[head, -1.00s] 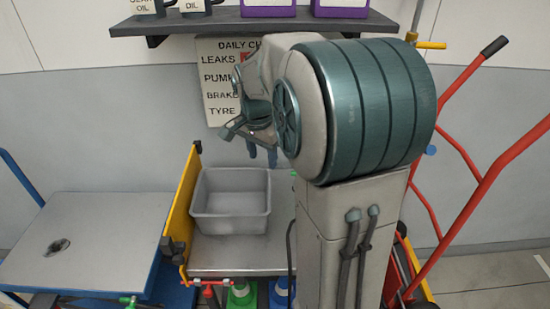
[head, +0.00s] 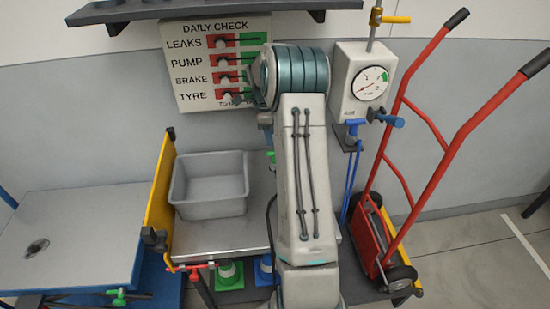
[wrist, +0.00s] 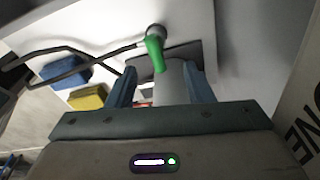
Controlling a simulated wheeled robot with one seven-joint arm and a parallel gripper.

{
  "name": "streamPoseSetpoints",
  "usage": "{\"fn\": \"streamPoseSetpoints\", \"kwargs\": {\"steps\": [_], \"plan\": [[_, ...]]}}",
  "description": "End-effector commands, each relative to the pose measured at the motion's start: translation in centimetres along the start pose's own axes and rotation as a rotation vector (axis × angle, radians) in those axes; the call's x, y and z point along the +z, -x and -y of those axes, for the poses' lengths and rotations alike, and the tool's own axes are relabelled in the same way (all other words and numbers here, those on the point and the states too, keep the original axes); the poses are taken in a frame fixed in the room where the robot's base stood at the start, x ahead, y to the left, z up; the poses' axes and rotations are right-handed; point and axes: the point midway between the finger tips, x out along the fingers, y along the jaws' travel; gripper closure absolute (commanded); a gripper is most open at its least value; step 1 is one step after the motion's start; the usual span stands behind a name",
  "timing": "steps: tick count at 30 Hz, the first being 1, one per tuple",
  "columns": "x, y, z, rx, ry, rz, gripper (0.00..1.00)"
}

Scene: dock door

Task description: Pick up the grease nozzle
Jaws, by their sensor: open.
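In the wrist view a green nozzle (wrist: 153,52) with a dark hose shows just beyond my fingers, seemingly against a dark holder on a pale wall. I take it for the grease nozzle, though no label shows. My gripper (wrist: 160,74) is open, with its blue fingers on either side of the line to the nozzle. The nozzle looks beyond the fingertips, not between them; exact depth cannot be told. In the head view a small green part (head: 271,158) shows beside my arm, likely the same nozzle. My arm hides most of the gripper there.
A gauge box (head: 362,85) with a blue nozzle (head: 355,128) stands right of my arm. A red hand truck (head: 430,150) is farther right. A grey bin (head: 210,185) sits on the bench at left. A daily check board (head: 195,95) hangs behind.

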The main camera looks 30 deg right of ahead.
Motion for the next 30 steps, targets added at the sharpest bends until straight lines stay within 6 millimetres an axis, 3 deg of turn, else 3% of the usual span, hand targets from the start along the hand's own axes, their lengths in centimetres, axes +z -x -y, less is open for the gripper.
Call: {"fn": "streamPoseSetpoints", "kwargs": {"steps": [6,13,21,30], "plan": [[0.0,-3.6,-0.1,0.003,0.000,0.001,0.53],[-0.2,-5.1,-0.3,0.003,0.001,0.001,0.53],[-0.4,-8.9,-0.8,0.003,0.002,0.001,0.53],[-0.4,-9.6,-0.7,-0.001,0.002,0.001,0.53]]}}
